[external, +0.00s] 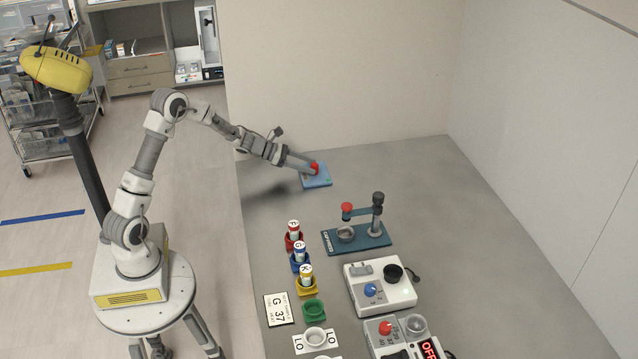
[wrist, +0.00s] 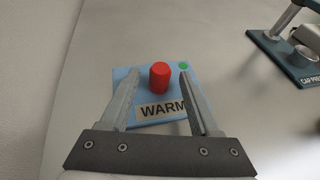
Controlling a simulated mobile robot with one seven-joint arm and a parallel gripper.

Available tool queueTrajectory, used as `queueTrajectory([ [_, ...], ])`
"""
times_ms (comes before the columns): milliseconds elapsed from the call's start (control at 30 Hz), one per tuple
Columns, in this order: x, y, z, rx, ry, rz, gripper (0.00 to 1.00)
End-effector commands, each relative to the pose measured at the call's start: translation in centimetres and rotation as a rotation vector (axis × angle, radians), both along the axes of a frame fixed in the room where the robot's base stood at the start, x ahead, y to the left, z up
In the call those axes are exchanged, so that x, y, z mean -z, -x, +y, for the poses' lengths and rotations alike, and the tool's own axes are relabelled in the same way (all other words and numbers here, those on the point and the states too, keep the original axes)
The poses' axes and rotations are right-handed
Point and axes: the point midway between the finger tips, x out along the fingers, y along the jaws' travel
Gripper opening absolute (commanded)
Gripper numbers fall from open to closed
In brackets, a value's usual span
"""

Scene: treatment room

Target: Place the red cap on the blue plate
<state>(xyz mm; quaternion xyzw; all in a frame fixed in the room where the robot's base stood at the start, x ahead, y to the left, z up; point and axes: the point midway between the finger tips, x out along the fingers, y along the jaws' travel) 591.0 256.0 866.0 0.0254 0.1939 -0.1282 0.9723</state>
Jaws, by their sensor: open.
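The red cap (wrist: 159,77) stands upright on the blue plate (wrist: 122,82), which carries a WARM label and a green dot. In the external view the red cap (external: 314,167) shows at my fingertips, over the blue plate (external: 318,181) near the table's far left edge. My gripper (wrist: 157,82) is open, with one finger on each side of the cap and a visible gap to both. In the external view my gripper (external: 310,168) reaches over the plate from the left. The fingers partly cover the plate's sides.
A cap press (external: 362,232) with a red knob stands to the right of the plate. Red, blue and yellow holders (external: 299,257) with vials, a green holder (external: 314,309) and control boxes (external: 380,286) stand nearer. The table around the plate is clear.

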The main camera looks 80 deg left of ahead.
Motion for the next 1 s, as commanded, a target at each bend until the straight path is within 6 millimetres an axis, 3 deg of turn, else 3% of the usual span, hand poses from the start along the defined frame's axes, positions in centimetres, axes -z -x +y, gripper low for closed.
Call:
queueTrajectory([
  [200,-2.2,4.5,1.3,-0.004,-0.002,0.001,0.63],
  [400,-3.4,7.4,2.1,-0.002,-0.001,0.0,0.63],
  [767,-3.8,8.6,2.2,0.004,-0.004,-0.001,0.63],
  [867,-4.5,8.5,0.7,0.053,-0.043,0.001,0.63],
  [967,-6.0,8.7,-3.2,0.185,-0.153,0.006,0.63],
  [1000,-6.8,8.9,-5.3,0.259,-0.215,0.008,0.63],
])
